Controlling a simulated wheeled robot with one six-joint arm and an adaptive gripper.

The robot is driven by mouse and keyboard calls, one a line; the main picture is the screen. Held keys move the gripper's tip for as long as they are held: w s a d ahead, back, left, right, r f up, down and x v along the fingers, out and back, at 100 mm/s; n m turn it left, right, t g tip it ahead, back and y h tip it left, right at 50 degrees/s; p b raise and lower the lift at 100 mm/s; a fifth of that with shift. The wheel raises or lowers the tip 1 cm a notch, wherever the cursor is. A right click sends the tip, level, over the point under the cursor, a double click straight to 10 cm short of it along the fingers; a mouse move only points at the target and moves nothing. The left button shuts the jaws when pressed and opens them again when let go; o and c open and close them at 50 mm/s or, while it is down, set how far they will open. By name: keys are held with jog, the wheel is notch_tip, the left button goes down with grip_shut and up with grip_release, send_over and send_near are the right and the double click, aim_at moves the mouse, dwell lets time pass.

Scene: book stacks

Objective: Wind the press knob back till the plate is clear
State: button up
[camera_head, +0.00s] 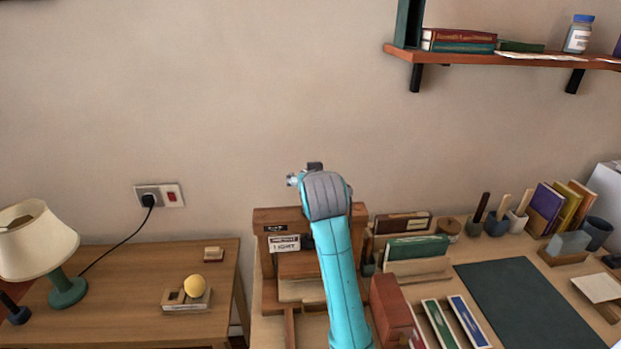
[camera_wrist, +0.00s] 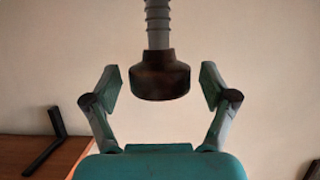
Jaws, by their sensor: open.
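The wooden book press (camera_head: 283,217) stands at the left end of the right-hand table, with a label on its top beam. Its plate (camera_head: 298,268) shows partly below the beam; my arm hides the right part. In the wrist view the dark round press knob (camera_wrist: 160,76) sits on a grey threaded screw (camera_wrist: 158,22). My gripper (camera_wrist: 160,85) is open, with one finger on each side of the knob and a gap on both sides. In the head view my arm covers the knob.
A lamp (camera_head: 40,240) and a yellow ball on a wooden stand (camera_head: 186,299) are on the left table. Books and pots stand right of the press, around a dark mat (camera_head: 525,300). A shelf (camera_head: 500,58) hangs at upper right.

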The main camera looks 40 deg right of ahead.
jog(key=v, duration=1.1)
jog(key=shift+s+a, duration=0.15)
jog(key=shift+s, duration=0.05)
